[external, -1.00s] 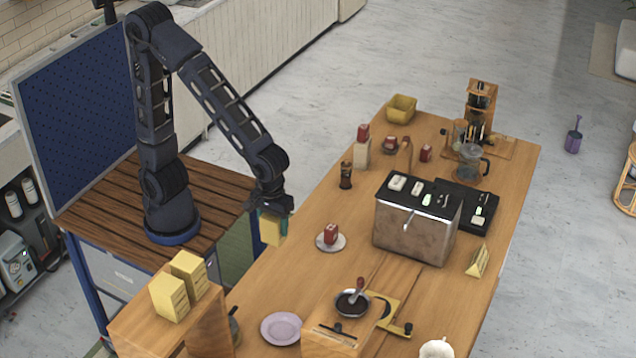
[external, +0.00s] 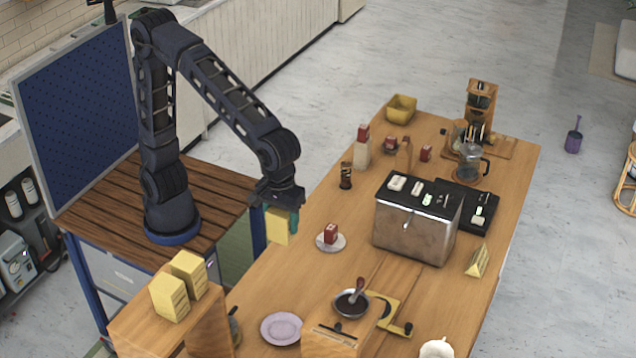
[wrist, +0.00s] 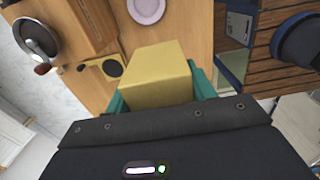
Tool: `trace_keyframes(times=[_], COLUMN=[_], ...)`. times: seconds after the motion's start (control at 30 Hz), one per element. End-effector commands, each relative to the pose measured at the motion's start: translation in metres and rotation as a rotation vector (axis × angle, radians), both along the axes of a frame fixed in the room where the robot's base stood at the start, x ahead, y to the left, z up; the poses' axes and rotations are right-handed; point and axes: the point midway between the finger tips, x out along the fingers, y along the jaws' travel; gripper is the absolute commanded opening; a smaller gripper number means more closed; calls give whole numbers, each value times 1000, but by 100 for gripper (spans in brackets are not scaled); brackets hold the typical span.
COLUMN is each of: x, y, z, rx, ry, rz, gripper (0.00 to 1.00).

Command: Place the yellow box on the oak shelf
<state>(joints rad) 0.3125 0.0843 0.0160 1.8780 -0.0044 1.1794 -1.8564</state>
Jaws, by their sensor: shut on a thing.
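My gripper (external: 283,212) is shut on a yellow box (external: 276,226) and holds it above the left edge of the wooden table, left of a small red box on a saucer. In the wrist view the yellow box (wrist: 157,75) sits between the teal fingers of my gripper (wrist: 160,98). The oak shelf (external: 165,318) is at the lower left, with two yellow boxes (external: 169,297) (external: 189,274) standing on its top. The held box is apart from the shelf, up and to the right of it.
A lilac plate (external: 282,329) lies on the table right of the shelf. A wooden stand with a dark bowl (external: 351,303) is further right. A metal machine (external: 415,232) stands mid-table. A small red box (external: 330,233) rests on a saucer (external: 320,245).

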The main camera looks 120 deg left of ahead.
Motion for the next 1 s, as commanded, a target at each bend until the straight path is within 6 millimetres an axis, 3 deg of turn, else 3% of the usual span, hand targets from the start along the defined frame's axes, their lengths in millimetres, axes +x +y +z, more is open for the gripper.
trace_keyframes(times=[0.03, 0.2, 0.47, 0.77, 1.0], x=[10, 35, 51, 36, -2], y=[-19, -77, -174, -287, -372], z=[12, 51, 111, 177, 223], rx=[-1, -2, -3, -2, -1], ry=[-2, -2, -2, -1, -1], rz=[-5, -2, 2, 4, 4], gripper=[31, 31, 31, 31, 31])
